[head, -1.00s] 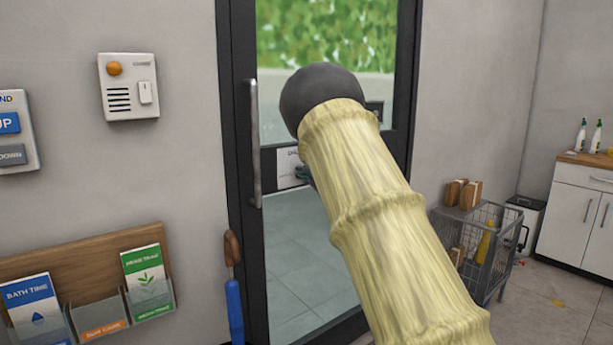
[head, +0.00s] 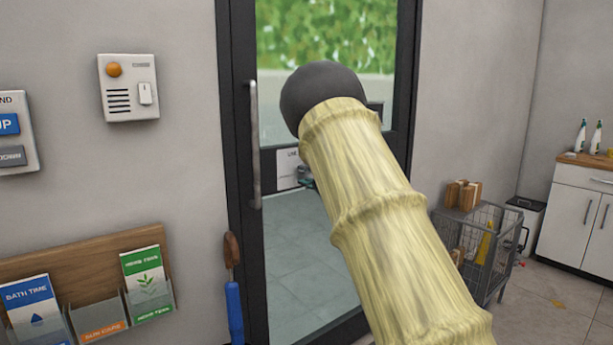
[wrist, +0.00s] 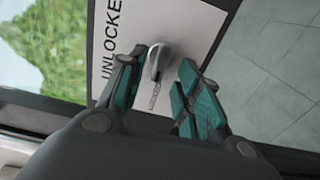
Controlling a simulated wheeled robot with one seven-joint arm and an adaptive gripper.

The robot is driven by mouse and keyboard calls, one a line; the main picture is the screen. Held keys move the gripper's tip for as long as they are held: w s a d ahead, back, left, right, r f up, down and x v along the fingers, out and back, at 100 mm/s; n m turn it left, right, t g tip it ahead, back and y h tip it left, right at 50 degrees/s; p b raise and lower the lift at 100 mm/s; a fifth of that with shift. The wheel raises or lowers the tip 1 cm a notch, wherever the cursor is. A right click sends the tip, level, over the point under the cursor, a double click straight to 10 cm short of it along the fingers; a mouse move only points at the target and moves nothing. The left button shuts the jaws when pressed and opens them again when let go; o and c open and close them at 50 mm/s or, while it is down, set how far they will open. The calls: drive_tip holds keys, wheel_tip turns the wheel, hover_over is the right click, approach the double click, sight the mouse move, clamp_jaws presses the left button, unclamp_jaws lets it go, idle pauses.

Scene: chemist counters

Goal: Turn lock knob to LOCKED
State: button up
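In the wrist view, the lock knob (wrist: 157,62) is a small grey metal lever on a white plate (wrist: 182,22). The plate's visible text reads "UNLOCKE", cut off at the frame's edge. My gripper (wrist: 158,82) is open, with its teal-padded fingers on either side of the knob and gaps between them and it. In the head view, the white plate (head: 288,170) shows on the glass door, partly behind my arm. The knob is hidden there, and only a small dark bit of my gripper (head: 307,180) shows beside the arm.
The dark-framed glass door has a long vertical handle (head: 255,145). An intercom box (head: 128,87) and a leaflet rack (head: 110,248) are on the wall to the left. A wire cart (head: 490,235) stands right of the door, near a white cabinet (head: 575,215).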

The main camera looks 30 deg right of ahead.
drive_tip(key=s, duration=1.1)
drive_tip(key=shift+d, duration=0.45)
